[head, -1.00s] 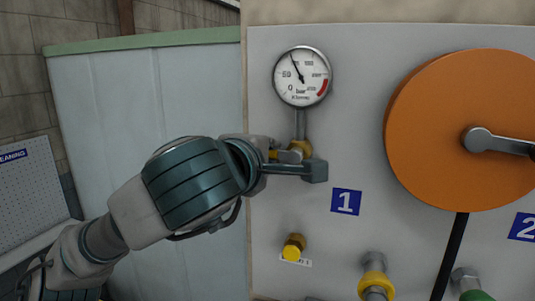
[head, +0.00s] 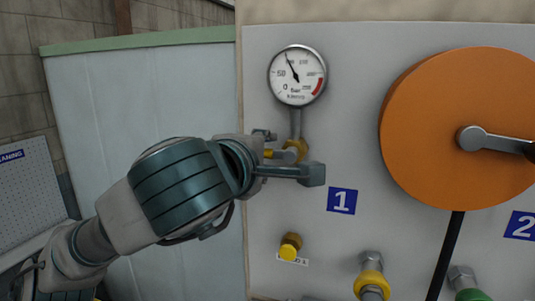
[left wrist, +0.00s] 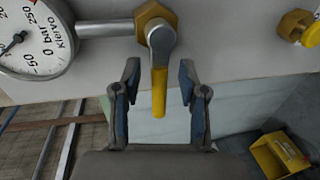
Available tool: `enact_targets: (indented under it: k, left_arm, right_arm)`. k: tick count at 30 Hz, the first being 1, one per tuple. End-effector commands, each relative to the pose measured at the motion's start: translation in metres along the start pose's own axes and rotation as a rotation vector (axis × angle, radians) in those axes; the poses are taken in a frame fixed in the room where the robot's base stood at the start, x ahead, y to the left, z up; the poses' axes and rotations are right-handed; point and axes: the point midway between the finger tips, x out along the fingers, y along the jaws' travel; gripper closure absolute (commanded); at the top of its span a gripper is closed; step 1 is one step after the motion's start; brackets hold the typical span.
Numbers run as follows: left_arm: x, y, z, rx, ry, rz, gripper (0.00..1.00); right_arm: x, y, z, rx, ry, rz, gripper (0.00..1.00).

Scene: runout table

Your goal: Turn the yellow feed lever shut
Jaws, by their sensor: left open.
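The yellow feed lever (left wrist: 159,88) shows in the left wrist view, with a grey metal hub and a yellow grip that points toward my left gripper (left wrist: 158,90). Its grip lies between the two open fingers, with a gap on both sides. In the head view the lever (head: 270,154) is partly hidden by my left gripper (head: 288,152), which is at the fitting under the pressure gauge. The brass fitting (left wrist: 152,14) is behind the lever. My right gripper is not seen.
The pressure gauge (head: 297,75) sits just above the lever. A yellow knob (head: 290,246) is below it on the grey panel (head: 350,100). A large orange reel (head: 440,120) stands out to the right. A yellow box (left wrist: 280,155) lies low in the wrist view.

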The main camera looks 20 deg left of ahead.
Motion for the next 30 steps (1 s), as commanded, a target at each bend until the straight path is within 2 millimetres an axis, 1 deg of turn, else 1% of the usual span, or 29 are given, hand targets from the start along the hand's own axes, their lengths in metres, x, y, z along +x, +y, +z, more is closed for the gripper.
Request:
enact_targets:
  k: [9, 12, 15, 20, 30]
  left_arm:
    - [-0.070, 0.000, 0.001, 0.001, -0.001, 0.003, 0.58]
    - [-0.086, 0.000, 0.000, 0.000, -0.001, 0.001, 0.58]
    - [-0.097, -0.001, 0.001, 0.000, -0.002, 0.000, 0.58]
    - [-0.103, -0.001, 0.000, 0.001, 0.000, -0.002, 0.58]
    - [-0.104, -0.001, 0.000, 0.000, -0.001, -0.002, 0.58]
  right_arm:
    - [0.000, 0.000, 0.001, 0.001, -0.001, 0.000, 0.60]
    - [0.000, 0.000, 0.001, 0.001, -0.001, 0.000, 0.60]
    - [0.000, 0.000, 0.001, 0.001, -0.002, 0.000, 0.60]
    - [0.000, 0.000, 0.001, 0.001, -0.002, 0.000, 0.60]
    - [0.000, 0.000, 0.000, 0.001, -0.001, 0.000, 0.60]
